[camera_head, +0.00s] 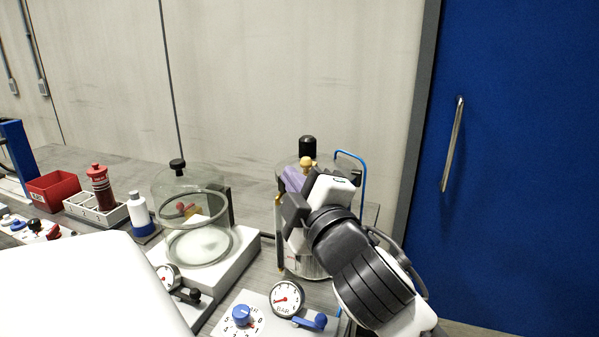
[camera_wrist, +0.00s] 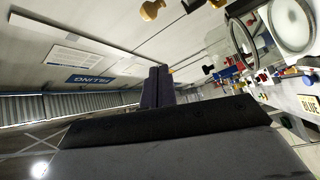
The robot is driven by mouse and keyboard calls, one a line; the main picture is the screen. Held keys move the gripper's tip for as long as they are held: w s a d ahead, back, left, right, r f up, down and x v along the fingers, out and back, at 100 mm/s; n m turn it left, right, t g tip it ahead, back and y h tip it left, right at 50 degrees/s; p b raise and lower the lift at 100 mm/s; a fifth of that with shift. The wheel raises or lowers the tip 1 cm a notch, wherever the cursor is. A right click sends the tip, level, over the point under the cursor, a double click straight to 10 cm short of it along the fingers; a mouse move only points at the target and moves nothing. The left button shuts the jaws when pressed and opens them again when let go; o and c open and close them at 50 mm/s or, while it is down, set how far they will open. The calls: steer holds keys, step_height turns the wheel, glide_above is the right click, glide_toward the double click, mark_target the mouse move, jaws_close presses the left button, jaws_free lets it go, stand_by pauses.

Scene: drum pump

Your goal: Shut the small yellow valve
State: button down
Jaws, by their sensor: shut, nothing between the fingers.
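A clear cylindrical vessel (camera_head: 307,268) stands at the centre right in the head view, partly hidden behind my arm. A yellow knob (camera_head: 306,162) sits on its top, beside a black cap (camera_head: 307,147). Small brass-yellow parts (camera_head: 278,200) show on its left side; I cannot tell which yellow part is the small valve. My gripper (camera_head: 294,178) is shut and empty, its purple fingers just below and left of the yellow knob in the picture; contact cannot be told. In the wrist view the shut fingers (camera_wrist: 157,88) point away, and a yellow knob (camera_wrist: 152,9) shows at the top edge.
A glass chamber (camera_head: 192,220) stands left of the vessel. A gauge (camera_head: 287,298), blue dial (camera_head: 241,315) and blue lever (camera_head: 312,321) are in front. A blue tube (camera_head: 363,185) runs along the vessel's right. A red bin (camera_head: 53,190) is far left.

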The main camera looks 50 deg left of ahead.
mark_target(310, 164)
steer(key=p+x, duration=0.2)
steer(key=x, duration=0.6)
steer(key=w+d, duration=0.1)
steer(key=w+d+f, duration=0.1)
steer(key=w, duration=0.1)
steer(key=shift+d+f, duration=0.25)
steer(key=shift+d, duration=0.15)
